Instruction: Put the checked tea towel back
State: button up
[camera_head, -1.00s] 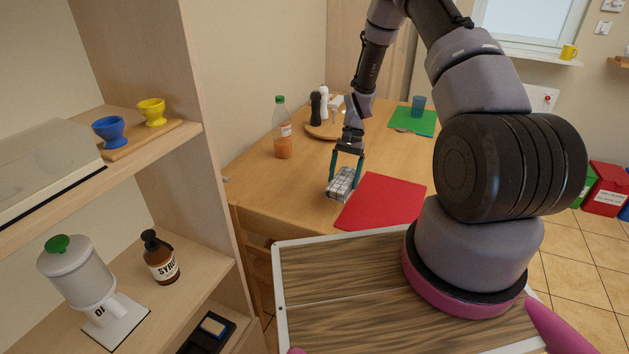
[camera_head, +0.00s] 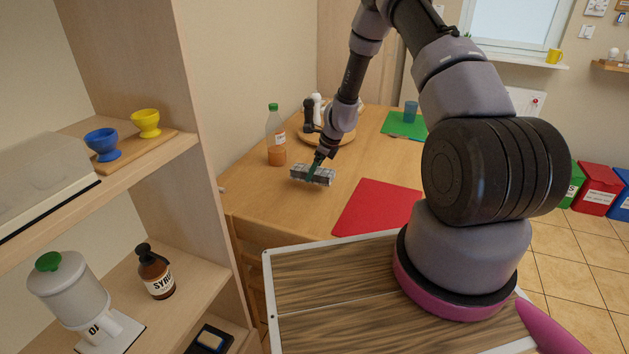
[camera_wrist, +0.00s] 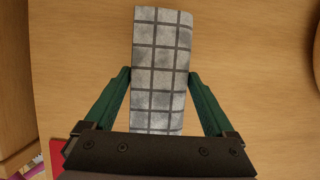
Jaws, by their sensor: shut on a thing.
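The checked tea towel (camera_head: 325,177) is a folded, grey-white bundle with a dark grid. My gripper (camera_head: 313,172) is shut on it over the wooden table, between the juice bottle and the red mat. In the wrist view the towel (camera_wrist: 161,60) stands lengthwise between the two green fingers of my gripper (camera_wrist: 160,78), which press its long sides. I cannot tell whether the towel touches the tabletop or hangs just above it.
The table (camera_head: 262,204) holds a juice bottle (camera_head: 276,138), a red mat (camera_head: 378,207), a green mat (camera_head: 402,126) with a blue cup (camera_head: 410,111), and a round board (camera_head: 327,138) with grinders. A shelf (camera_head: 180,255) with egg cups and a syrup bottle (camera_head: 155,272) stands at left.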

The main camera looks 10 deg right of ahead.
jog(key=shift+f, duration=2.05)
jog(key=shift+f, duration=0.1)
jog(key=o, duration=0.9)
jog(key=v, duration=1.2)
jog(key=shift+r, duration=0.25)
jog(key=s+r+n+t, duration=0.1)
jog(key=s+r+n, duration=0.25)
jog(key=r, duration=0.65)
jog(key=s+a+r+n, duration=0.1)
jog(key=s+r+n, duration=0.25)
jog(key=r, duration=0.75)
jog(key=s+r+n+t, duration=0.1)
jog(key=s+r+n, duration=0.25)
jog(key=r, duration=0.65)
jog(key=shift+s+d+r+n+t+h, duration=0.35)
jog(key=shift+s+r+n, duration=1.45)
jog(key=shift+s, duration=1.9)
jog(key=shift+s+d+r+n+t+h, duration=0.2)
jog(key=shift+s+d+r+n+t, duration=0.25)
jog(key=shift+s+r+n, duration=2.3)
jog(key=shift+s+d+r+n+t+h, duration=0.45)
jog(key=shift+s+r, duration=0.65)
jog(key=shift+s, duration=3.5)
